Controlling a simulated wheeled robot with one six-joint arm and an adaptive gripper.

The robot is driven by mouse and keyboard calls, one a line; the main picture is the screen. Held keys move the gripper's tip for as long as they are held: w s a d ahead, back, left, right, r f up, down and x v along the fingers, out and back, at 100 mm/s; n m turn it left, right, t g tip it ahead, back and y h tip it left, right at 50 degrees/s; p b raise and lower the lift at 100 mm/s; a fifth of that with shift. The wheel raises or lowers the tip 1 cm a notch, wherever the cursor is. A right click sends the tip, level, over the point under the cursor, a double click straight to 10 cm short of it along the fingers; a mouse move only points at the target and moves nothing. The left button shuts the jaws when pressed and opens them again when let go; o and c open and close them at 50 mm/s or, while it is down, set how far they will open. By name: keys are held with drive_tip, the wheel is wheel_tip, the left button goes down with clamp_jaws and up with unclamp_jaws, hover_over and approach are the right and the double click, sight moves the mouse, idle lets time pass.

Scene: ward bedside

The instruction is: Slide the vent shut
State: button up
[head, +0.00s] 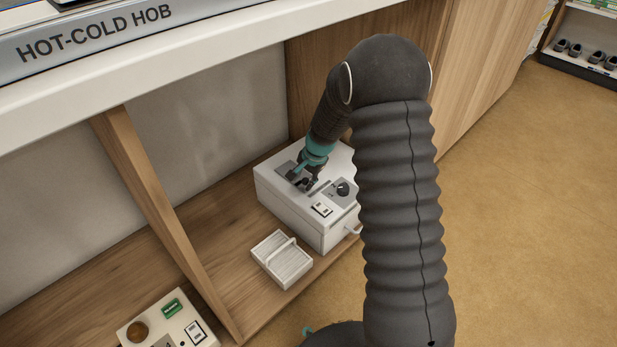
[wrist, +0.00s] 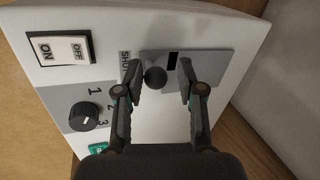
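The vent slider is a round black knob (wrist: 155,77) on a grey plate (wrist: 215,64) with a short dark slot, on top of a white box (head: 283,206). The word SHUT (wrist: 125,66) is printed beside the plate's left end in the wrist view. My gripper (wrist: 160,71) is open, with its fingers on either side of the knob. The knob is close to the left finger, and I cannot tell whether they touch. A gap separates it from the right finger. In the head view my gripper (head: 305,181) is over the box, and the knob is hard to make out.
The box also carries an ON/OFF rocker switch (wrist: 61,48) and a numbered black dial (wrist: 84,116). A white slatted tray (head: 282,262) stands in front of the box. A wooden divider (head: 165,190) is to the left and a wooden panel rises behind.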

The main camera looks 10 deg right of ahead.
drive_tip(key=shift+d, duration=0.25)
drive_tip(key=shift+d+r, duration=0.15)
drive_tip(key=shift+r, duration=0.1)
drive_tip(key=v, duration=1.1)
drive_tip(key=shift+r, duration=0.25)
